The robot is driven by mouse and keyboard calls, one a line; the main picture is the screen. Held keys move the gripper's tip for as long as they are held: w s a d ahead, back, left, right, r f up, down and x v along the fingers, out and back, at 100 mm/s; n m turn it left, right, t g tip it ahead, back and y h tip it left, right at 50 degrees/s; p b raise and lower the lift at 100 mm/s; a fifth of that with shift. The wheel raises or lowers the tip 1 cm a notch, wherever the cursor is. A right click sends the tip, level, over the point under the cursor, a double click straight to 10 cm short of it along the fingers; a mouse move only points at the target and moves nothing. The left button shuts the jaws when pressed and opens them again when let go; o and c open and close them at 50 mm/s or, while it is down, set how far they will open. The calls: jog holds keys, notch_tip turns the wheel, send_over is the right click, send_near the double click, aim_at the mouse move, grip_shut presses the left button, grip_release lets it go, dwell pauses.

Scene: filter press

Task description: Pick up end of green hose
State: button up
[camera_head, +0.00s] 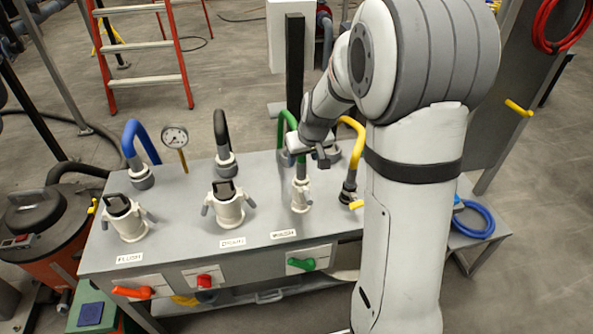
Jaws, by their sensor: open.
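My gripper (322,158) is open, close beside the green hose and above the port. Whether it touches the hose cannot be told from this view.
Blue (130,135), black (221,128) and yellow (357,135) hoses stand along the table's back. Two capped white ports (127,222) (229,209) and a pressure gauge (175,137) are at left. Red (205,281), orange (133,292) and green (301,263) valve handles line the front.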

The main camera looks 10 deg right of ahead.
aim_at(302, 161)
jog(key=x, duration=0.5)
jog(key=shift+w+r, duration=0.1)
jog(key=shift+w, duration=0.05)
jog(key=shift+d, duration=0.1)
grip_shut()
jog(key=shift+r, duration=0.1)
